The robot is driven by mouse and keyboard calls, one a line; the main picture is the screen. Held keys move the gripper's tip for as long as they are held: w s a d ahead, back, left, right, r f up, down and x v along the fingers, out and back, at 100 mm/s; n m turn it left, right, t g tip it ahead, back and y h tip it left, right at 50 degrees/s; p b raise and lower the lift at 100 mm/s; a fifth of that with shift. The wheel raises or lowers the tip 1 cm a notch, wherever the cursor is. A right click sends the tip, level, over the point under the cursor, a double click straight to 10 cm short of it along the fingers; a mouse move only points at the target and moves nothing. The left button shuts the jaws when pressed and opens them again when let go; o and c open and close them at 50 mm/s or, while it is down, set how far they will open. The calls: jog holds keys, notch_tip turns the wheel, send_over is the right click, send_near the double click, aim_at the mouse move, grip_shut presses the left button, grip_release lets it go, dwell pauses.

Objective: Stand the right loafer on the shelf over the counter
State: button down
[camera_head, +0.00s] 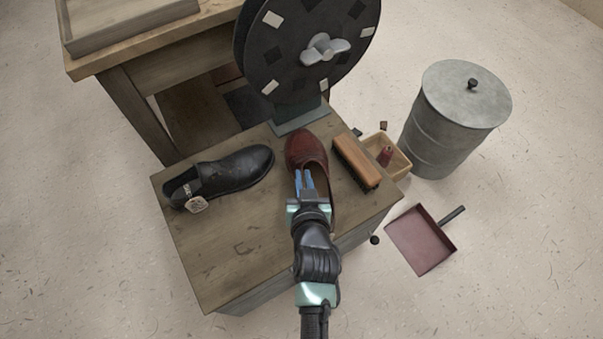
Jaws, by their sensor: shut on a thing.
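A reddish-brown loafer (301,147) sits on or just above the wooden top of a low bench, toe pointing away from me. My gripper (304,180) comes from the near side and is shut on the loafer at its opening. My gripper and wrist hide much of the heel end. I cannot tell whether the sole touches the bench. No other brown loafer shows, and I cannot make out a shelf over a counter in this view.
A black shoe (232,172) with a tag (197,204) lies left of the loafer, and a brush (356,163) close right. A large dark wheel (305,55) stands behind. A wooden table (100,64) is at upper left. A metal bin (455,118) and dustpan (420,240) are on the right.

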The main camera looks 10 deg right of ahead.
jog(key=shift+w+d+r, duration=0.1)
jog(key=shift+w+d, duration=0.05)
jog(key=shift+w, duration=0.6)
jog(key=shift+w+d, duration=0.1)
jog(key=shift+w, duration=0.6)
jog(key=f, duration=0.1)
jog(key=f+b, duration=0.2)
jog(key=shift+w+f, duration=0.25)
jog(key=shift+f, duration=0.1)
jog(key=shift+r, duration=0.1)
jog(key=c, duration=1.4)
grip_release()
jog(key=shift+s+f+b, duration=0.1)
jog(key=shift+f+b, duration=0.15)
jog(key=shift+b, duration=0.05)
jog(key=o, duration=0.4)
jog(key=shift+o, duration=0.2)
